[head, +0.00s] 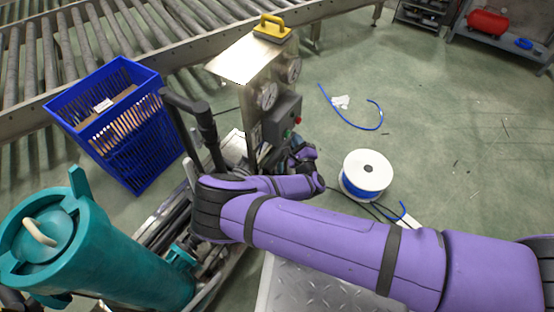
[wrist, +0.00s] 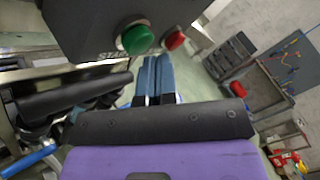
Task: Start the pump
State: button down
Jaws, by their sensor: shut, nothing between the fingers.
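The control box (head: 282,118) is dark grey and sits on the steel panel of the pump skid. It carries a green button (wrist: 137,38), with the label START partly visible beside it, and a red button (wrist: 174,40) to its right in the wrist view. My gripper (wrist: 158,58) has blue fingers, shut and empty. In the wrist view the fingertips appear just below and between the two buttons; whether they touch either one I cannot tell. In the head view my gripper (head: 302,157) is small and dark, just below the box.
A blue crate (head: 133,150), a teal vessel (head: 100,245) and black pipework stand left. A cable reel (head: 367,172) and blue hose (head: 345,119) lie on the floor to the right.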

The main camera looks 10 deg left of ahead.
jog(key=shift+d, duration=0.15)
jog(key=d, duration=0.1)
jog(key=s+d, duration=0.1)
jog(key=d, duration=0.1)
jog(key=s+d, duration=0.1)
jog(key=d, duration=0.1)
jog(key=shift+s+d, duration=0.1)
jog(key=shift+s, duration=0.05)
dwell(0.5)
